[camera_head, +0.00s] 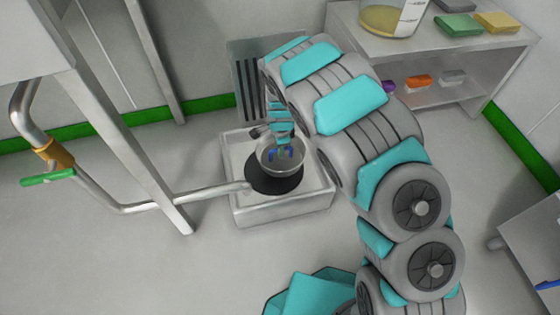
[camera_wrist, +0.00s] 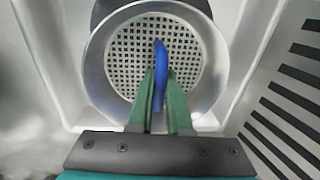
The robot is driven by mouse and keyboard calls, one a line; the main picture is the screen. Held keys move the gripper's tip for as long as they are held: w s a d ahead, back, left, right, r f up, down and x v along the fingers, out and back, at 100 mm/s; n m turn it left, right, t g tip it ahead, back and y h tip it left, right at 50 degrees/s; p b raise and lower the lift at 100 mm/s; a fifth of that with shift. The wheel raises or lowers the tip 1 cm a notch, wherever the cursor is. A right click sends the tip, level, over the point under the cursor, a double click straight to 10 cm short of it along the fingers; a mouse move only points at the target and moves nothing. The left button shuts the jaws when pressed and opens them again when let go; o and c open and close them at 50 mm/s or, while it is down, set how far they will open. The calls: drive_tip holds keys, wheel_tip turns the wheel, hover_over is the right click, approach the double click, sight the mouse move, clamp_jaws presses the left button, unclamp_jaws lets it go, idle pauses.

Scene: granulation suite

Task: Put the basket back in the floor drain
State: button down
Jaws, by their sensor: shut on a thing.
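The basket (camera_head: 268,163) is a round metal bowl with a perforated bottom (camera_wrist: 125,55) and a blue handle (camera_wrist: 161,60) across it. My gripper (camera_head: 282,143) is shut on the blue handle; its green fingers (camera_wrist: 159,88) pinch it in the wrist view. The floor drain (camera_head: 283,210) is a pale square basin with a round black opening (camera_head: 272,186). The basket overlaps the far part of this opening, and the near part shows dark beside it. A dark patch also shows past the basket's rim in the wrist view. How high the basket hangs is hard to tell.
A slotted grate (camera_head: 242,80) leans on the wall behind the drain. A metal post (camera_head: 135,150) stands left. A shelf unit (camera_head: 440,50) with a beaker stands right. Open floor lies in front.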

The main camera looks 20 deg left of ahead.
sight(267, 152)
drive_tip(key=shift+f, duration=2.7)
drive_tip(key=shift+f+b, duration=0.2)
drive_tip(key=shift+b, duration=0.1)
drive_tip(key=c, duration=0.9)
unclamp_jaws()
drive_tip(key=shift+o, duration=0.2)
drive_tip(key=shift+r, duration=0.15)
